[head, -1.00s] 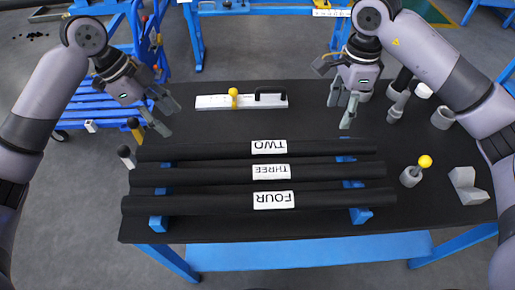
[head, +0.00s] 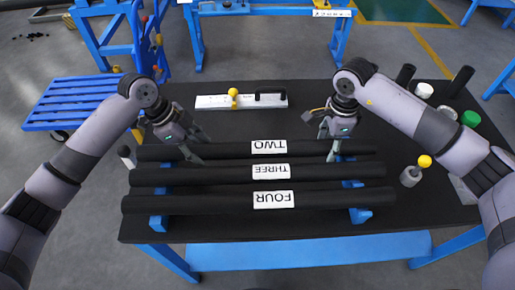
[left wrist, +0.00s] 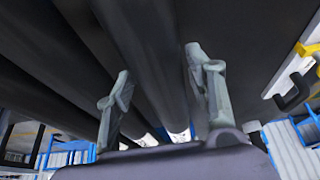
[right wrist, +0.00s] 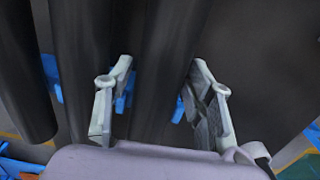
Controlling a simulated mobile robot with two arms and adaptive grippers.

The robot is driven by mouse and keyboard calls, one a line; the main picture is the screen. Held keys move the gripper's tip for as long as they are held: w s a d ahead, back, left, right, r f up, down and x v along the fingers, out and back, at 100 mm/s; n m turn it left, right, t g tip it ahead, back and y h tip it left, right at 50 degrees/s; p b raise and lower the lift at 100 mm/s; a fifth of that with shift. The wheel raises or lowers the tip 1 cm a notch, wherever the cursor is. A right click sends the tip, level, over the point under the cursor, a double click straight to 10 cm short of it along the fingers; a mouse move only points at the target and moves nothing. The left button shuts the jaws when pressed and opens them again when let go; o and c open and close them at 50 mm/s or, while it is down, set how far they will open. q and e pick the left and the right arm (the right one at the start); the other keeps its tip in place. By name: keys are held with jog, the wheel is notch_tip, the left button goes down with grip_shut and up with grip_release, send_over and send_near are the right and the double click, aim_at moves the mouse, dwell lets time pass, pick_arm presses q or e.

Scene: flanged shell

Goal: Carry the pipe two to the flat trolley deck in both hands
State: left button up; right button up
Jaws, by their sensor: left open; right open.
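Pipe two (head: 225,151) is the farthest of three black pipes lying side by side in the head view, with a white label reading TWO upside down. My left gripper (head: 193,156) is open at its left part. In the left wrist view the fingers stand on either side of the pipe (left wrist: 152,45). My right gripper (head: 334,153) is open at its right part, and the right wrist view shows its fingers either side of the pipe (right wrist: 168,60). Neither is closed on it. The blue trolley's flat slatted deck (head: 78,101) is at the left, beyond the table.
Pipe three (head: 220,176) and pipe four (head: 215,203) lie nearer me on blue supports (head: 158,222). A long metal plate with a yellow knob (head: 212,102) lies behind pipe two. Cylinders and a yellow-topped part (head: 411,174) stand at the right of the black table (head: 290,128).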

pick_arm(q)
grip_shut()
pick_arm(e)
grip_shut()
pick_arm(q)
jog(key=shift+r, duration=0.1)
pick_arm(e)
jog(key=shift+r, duration=0.15)
dwell(0.4)
